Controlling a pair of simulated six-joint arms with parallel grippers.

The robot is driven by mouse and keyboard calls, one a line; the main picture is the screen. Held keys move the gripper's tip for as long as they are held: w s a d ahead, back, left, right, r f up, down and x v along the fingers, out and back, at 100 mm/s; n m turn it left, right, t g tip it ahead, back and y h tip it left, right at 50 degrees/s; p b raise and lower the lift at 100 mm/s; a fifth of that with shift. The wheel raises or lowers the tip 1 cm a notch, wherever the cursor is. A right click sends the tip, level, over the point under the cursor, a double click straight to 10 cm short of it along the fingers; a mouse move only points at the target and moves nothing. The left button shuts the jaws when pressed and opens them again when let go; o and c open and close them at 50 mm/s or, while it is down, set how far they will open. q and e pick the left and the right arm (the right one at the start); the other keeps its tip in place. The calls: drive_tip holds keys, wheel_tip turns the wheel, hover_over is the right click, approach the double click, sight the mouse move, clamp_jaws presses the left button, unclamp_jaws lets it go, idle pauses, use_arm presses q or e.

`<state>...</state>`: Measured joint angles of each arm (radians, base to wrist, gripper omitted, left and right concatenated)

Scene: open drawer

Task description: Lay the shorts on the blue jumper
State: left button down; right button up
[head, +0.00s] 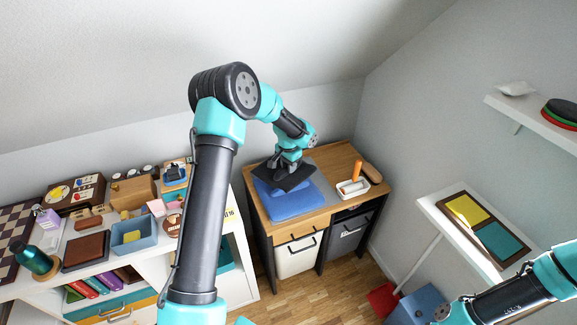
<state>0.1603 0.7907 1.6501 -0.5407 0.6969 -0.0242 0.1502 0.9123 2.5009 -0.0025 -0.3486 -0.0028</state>
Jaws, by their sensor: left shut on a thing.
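The blue jumper (288,209) lies folded on the wooden desk in the middle of the view. The dark grey shorts (297,181) are over the jumper, directly below my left gripper (287,170). My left gripper is shut on the shorts and hides part of them. I cannot tell whether the shorts touch the jumper. Part of my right gripper (441,312) shows low at the right, far from the desk, and its jaws are too unclear to read.
The desk (330,158) also holds a white tray (352,189) with an orange bottle, right of the jumper. An open dark drawer (352,211) is below it. A crowded white shelf unit (150,262) stands left. A wall shelf (448,222) is at right.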

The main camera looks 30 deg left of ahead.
use_arm(q)
drive_tip(key=shift+w+a+f, duration=0.1)
drive_tip(key=shift+w+a, duration=0.4)
drive_tip(key=shift+w, duration=0.3)
drive_tip(key=shift+w+a+f, duration=0.1)
drive_tip(key=shift+w+a, duration=0.35)
drive_tip(key=shift+w, duration=0.3)
drive_tip(key=shift+w+a+f, duration=0.1)
drive_tip(key=shift+w+a, duration=0.05)
drive_tip(key=shift+w, duration=0.15)
drive_tip(key=shift+f, duration=1.65)
drive_tip(key=shift+f, duration=0.6)
drive_tip(key=c, duration=0.9)
unclamp_jaws()
